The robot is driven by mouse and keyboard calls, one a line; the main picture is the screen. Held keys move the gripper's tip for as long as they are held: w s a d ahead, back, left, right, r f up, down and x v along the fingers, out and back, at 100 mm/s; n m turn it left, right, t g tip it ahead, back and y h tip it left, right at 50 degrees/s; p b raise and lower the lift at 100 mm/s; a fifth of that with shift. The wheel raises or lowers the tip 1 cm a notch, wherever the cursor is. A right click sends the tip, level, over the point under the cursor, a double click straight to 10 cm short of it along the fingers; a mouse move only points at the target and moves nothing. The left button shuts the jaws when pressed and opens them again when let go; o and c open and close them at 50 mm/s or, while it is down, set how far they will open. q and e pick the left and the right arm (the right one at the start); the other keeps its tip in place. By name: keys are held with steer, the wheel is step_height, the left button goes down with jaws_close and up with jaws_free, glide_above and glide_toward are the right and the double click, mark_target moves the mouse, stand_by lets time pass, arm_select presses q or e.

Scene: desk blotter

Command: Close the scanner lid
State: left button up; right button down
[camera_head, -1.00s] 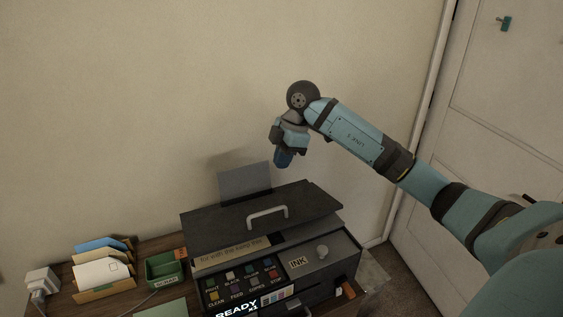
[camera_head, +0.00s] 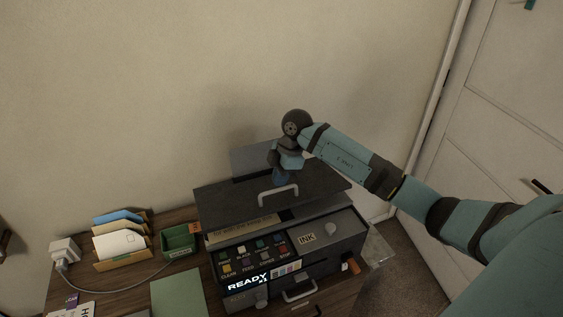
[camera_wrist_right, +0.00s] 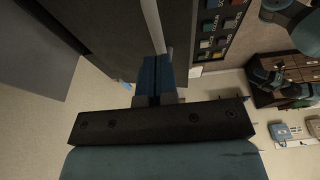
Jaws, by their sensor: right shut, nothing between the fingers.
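The dark scanner lid (camera_head: 235,199) with its light grey handle (camera_head: 278,194) sits on top of the printer (camera_head: 333,257), and a gap shows below its front edge, so it is not flat down. My right gripper (camera_head: 281,178) points down at the lid's top, behind the handle; whether it touches cannot be told. In the right wrist view the blue fingers (camera_wrist_right: 154,76) are together and empty, against the dark lid (camera_wrist_right: 115,35) beside the handle bar (camera_wrist_right: 153,25). My left gripper is in neither view.
Left of the printer, a green tray (camera_head: 178,241) and a letter holder with envelopes (camera_head: 120,243) stand on the wooden desk. A white plug adapter (camera_head: 64,249) with a cable is farther left. A grey paper panel (camera_head: 250,161) rises behind the lid.

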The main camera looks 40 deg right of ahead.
mark_target(280, 203)
steer(key=shift+f, duration=0.4)
steer(key=shift+s+f, duration=0.1)
steer(key=shift+f, duration=0.15)
steer(key=f, duration=0.1)
steer(key=s+f+t+b, duration=0.1)
steer(key=s+f, duration=0.1)
steer(key=shift+a+b, duration=0.25)
steer(key=shift+b, duration=0.1)
steer(key=shift+s+f, duration=0.15)
steer(key=shift+f, duration=0.15)
steer(key=shift+r, duration=0.1)
